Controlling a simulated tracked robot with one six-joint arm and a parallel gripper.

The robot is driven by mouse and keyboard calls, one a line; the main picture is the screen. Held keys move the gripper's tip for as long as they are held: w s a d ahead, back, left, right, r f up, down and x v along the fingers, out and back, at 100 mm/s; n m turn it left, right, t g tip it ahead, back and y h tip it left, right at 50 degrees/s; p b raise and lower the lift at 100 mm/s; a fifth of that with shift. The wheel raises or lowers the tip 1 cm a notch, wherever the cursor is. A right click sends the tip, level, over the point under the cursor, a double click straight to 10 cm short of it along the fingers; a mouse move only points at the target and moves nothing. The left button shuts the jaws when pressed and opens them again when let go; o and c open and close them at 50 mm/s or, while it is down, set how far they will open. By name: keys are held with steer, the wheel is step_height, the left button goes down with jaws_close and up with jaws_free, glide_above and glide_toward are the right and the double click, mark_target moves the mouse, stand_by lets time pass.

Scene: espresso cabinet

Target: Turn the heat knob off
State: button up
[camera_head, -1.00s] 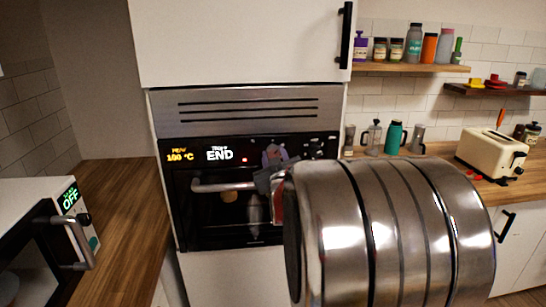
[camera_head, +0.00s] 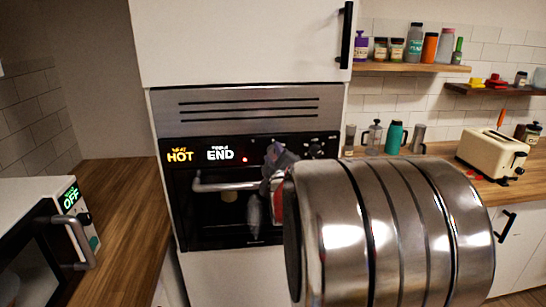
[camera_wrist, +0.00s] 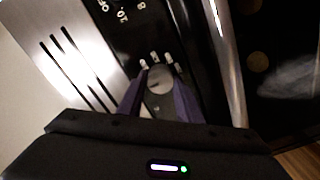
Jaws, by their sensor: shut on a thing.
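The oven's black control panel (camera_head: 207,155) shows "HEAT HOT" in orange and "END" in white, with a small red light. In the wrist view, the purple-grey fingers of my gripper (camera_wrist: 158,95) are on both sides of a round grey knob (camera_wrist: 158,78) with white marks around it; they are shut on it. This appears to be the heat knob. In the head view, my gripper (camera_head: 277,158) is at the panel and hides the gripped knob. Another knob (camera_head: 316,150) shows to its right.
The oven's handle (camera_head: 222,187) runs just below the panel, partly behind my gripper. A vent grille (camera_head: 245,110) is above. My arm covers the right front. A microwave (camera_head: 50,225) on the left reads "OFF". A toaster (camera_head: 490,152) stands on the right counter.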

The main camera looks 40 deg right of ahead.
steer(key=shift+w+a, duration=0.15)
steer(key=shift+a, duration=0.05)
steer(key=o, duration=0.7)
steer(key=shift+c, duration=0.2)
steer(key=o, duration=0.4)
steer(key=shift+d, duration=0.1)
steer(key=v, duration=1.4)
steer(key=shift+f, duration=0.1)
